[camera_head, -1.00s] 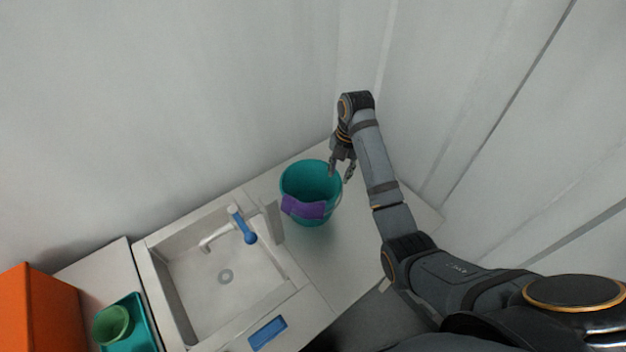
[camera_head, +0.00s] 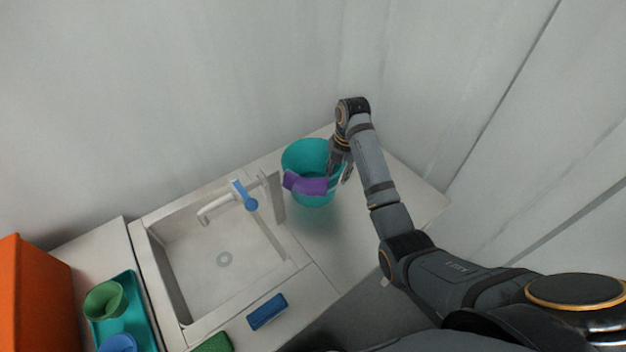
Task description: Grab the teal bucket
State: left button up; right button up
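The teal bucket (camera_head: 296,158) stands upright on the counter to the right of the sink, with a purple cloth (camera_head: 306,185) over its near rim. A pale handle shows at its right side. My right gripper (camera_head: 341,177) is at the bucket's right rim, fingers pointing down and apart. One finger appears over the bucket's opening and the other outside the rim. I cannot tell whether either finger touches the wall. My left gripper is not in view.
A sink (camera_head: 208,252) with a blue-handled faucet (camera_head: 246,195) lies left of the bucket. A blue sponge (camera_head: 267,311) lies on the counter front. A teal tray (camera_head: 139,299) holds a green cup (camera_head: 104,301). An orange box (camera_head: 35,300) stands far left. Walls close off the back and right.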

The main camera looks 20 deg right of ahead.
jog(key=shift+w+d+f, duration=0.1)
jog(key=shift+w+f, duration=0.05)
jog(key=shift+f, duration=0.1)
jog(key=shift+r, duration=0.1)
jog(key=shift+c, duration=1.4)
grip_shut()
